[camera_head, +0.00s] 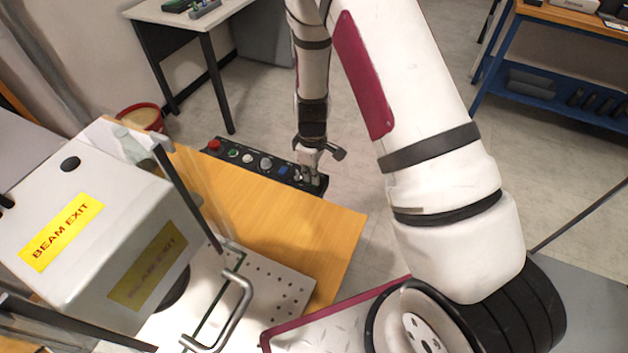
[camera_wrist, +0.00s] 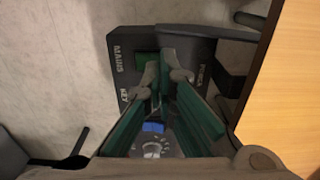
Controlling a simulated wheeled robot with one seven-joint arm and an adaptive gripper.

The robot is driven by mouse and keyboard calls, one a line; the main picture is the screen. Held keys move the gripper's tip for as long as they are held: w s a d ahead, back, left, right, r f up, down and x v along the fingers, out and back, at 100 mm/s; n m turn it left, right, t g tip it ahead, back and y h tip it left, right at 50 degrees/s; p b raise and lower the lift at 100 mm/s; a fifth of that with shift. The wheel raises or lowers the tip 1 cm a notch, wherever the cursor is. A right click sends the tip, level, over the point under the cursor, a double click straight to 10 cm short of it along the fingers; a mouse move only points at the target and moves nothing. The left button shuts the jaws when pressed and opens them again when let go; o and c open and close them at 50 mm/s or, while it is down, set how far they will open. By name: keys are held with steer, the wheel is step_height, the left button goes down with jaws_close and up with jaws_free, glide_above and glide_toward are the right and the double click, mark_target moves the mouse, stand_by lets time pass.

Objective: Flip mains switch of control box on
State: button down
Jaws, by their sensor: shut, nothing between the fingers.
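The black control box (camera_head: 222,150) lies along the far edge of the wooden table in the head view, with a red button at its left end. In the wrist view the control box (camera_wrist: 125,42) shows the label MAINS beside a green mains switch (camera_wrist: 146,57). My gripper (camera_wrist: 162,70) is shut and empty, with its fingertips over or beside the green switch, partly hiding it. I cannot tell whether they touch it. In the head view my gripper (camera_head: 307,178) is at the right end of the box and hides the switch there.
A blue button (camera_wrist: 153,127) and a round knob (camera_wrist: 152,149) show between my finger links. The white BEAM EXIT laser housing (camera_head: 85,225) and a perforated metal plate (camera_head: 285,295) stand to the left and front. The wooden table top (camera_head: 320,225) is clear beside the box.

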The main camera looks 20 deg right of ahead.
steer(key=shift+f+b, duration=0.35)
steer(key=shift+f, duration=0.35)
stand_by(0.3)
steer(key=shift+r+p, duration=1.75)
steer(key=shift+r, duration=1.8)
